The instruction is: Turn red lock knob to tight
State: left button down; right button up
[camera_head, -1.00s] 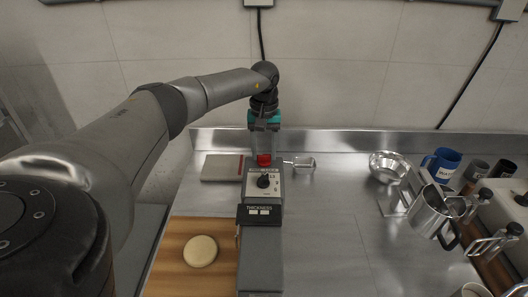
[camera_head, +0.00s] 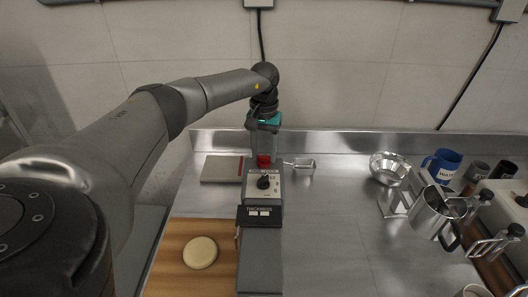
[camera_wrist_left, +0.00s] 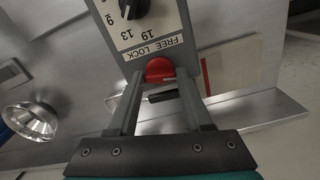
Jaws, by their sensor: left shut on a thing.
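The red lock knob (camera_head: 264,161) sits at the far end of the grey machine (camera_head: 262,215), just behind its black thickness dial (camera_head: 263,182). In the left wrist view the red knob (camera_wrist_left: 160,70) lies between the two fingertips, beside a label reading FREE and LOCK (camera_wrist_left: 152,48). My left gripper (camera_head: 264,157) comes down from above and is shut on the knob, with a finger on each side. The knob's exact angle against the label is hard to tell. My right gripper is in neither view.
A flat grey plate with a red stripe (camera_head: 222,168) lies left of the machine, and a metal handle (camera_head: 301,164) sticks out at right. A dough disc (camera_head: 200,252) lies on the wooden board (camera_head: 212,281). A steel bowl (camera_head: 388,168), pitcher (camera_head: 431,212) and blue mug (camera_head: 444,165) stand at right.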

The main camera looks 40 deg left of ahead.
aim_at(264, 156)
pick_arm(q)
jog(key=shift+c, duration=1.6)
grip_release()
notch_tip(264, 156, up, 15)
jog(key=p, duration=0.2)
jog(key=shift+r, duration=0.15)
